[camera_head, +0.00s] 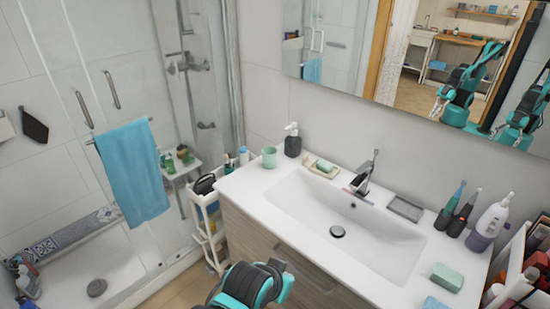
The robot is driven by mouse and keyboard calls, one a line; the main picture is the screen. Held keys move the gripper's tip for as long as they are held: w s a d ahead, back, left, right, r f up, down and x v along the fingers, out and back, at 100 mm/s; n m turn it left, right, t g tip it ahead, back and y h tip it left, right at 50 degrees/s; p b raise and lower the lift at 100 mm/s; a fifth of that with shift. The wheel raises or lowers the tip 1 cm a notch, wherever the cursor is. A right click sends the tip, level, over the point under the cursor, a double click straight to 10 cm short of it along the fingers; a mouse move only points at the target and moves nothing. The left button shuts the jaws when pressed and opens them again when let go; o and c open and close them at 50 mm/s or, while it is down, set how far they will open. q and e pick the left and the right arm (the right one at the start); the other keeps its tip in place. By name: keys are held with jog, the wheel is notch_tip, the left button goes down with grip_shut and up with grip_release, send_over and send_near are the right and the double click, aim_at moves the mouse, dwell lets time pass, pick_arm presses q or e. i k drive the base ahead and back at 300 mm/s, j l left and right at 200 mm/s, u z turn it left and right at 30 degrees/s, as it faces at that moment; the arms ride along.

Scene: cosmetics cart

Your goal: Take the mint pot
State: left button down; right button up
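A small mint-green pot (269,157), shaped like a cup, stands upright at the back left corner of the white washbasin counter, beside a dark soap dispenser (292,141). I cannot tell whether this is the mint pot of the task. A black and teal part of my own arm shows at the bottom edge, in front of the drawers, well away from the pot. Neither gripper shows clearly in this view. My teal and black body is reflected in the mirror at the upper right, too small to read the grippers.
The counter (255,192) holds a basin with a tap (365,175), a soap dish (322,169), electric toothbrushes and a green sponge (447,277). A narrow white cart (203,212) with bottles stands left of it. A rack of boxes is at the right edge.

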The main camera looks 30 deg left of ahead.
aim_at(269, 154)
jog(key=z, duration=0.2)
jog(key=j+z, duration=0.95)
jog(key=j, duration=0.45)
jog(key=k+j+z, duration=0.15)
jog(key=j, duration=0.3)
jog(key=k+j, duration=0.1)
jog(key=j, duration=0.35)
jog(key=k+j+z, duration=0.1)
jog(key=j, duration=0.3)
jog(key=k+j, duration=0.1)
jog(key=j, duration=0.35)
jog(key=k+j+z, duration=0.15)
jog(key=j, duration=0.25)
jog(key=i+j, duration=0.05)
